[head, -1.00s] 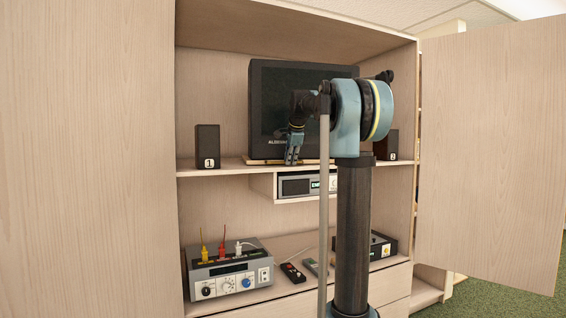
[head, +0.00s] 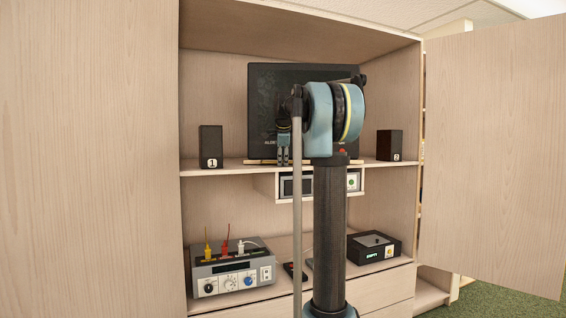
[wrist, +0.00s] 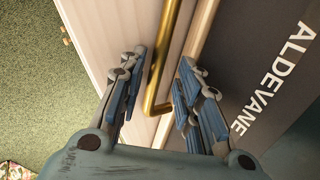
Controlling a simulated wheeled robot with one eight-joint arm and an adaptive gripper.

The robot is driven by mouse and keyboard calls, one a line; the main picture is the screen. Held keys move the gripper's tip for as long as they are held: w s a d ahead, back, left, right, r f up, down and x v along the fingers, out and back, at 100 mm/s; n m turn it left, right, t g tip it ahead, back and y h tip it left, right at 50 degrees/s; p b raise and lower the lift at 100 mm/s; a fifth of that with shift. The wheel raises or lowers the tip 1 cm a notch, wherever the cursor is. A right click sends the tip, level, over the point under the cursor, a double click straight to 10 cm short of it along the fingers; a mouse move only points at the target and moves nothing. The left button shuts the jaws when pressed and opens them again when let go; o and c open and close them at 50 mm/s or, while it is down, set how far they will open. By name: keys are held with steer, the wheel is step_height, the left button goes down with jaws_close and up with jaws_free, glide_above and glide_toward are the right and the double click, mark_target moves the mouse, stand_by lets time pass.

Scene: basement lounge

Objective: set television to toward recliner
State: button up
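The television (head: 265,85) is a dark set with ALDEVANE lettering, standing on the cabinet's middle shelf. My arm hides much of its screen. Its dark face also shows at the right in the wrist view (wrist: 265,60). A brass bar (wrist: 165,60) runs along a pale wooden edge beside the television's face; it shows small below the set in the head view (head: 262,162). My gripper (wrist: 158,88) is open, with its fingers on either side of the brass bar. I cannot tell whether they touch it. In the head view, my gripper (head: 283,152) is at the television's lower front.
Speakers marked 1 (head: 211,147) and 2 (head: 389,145) flank the television. Below are a unit with coloured plugs (head: 232,270), a black box (head: 373,247) and a partly hidden remote (head: 294,271). Open cabinet doors stand left (head: 90,160) and right (head: 495,150).

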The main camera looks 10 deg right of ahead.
steer(key=shift+s, duration=0.15)
steer(key=d+v, duration=0.1)
steer(key=v, duration=1)
steer(key=shift+s+a+r, duration=0.15)
steer(key=shift+a+r, duration=0.2)
steer(key=shift+a, duration=0.15)
steer(key=s+f+n+g, duration=0.2)
steer(key=s+f+n, duration=0.8)
steer(key=s+f, duration=1.2)
steer(key=s+a+f+n+g+y, duration=0.1)
steer(key=s+f+n, duration=0.8)
steer(key=s+f, duration=1.4)
step_height(320, 180, down, 7)
steer(key=shift+s+r+n+g, duration=0.2)
steer(key=shift+s+n+g, duration=0.15)
steer(key=shift+g, duration=0.35)
steer(key=shift+a, duration=0.1)
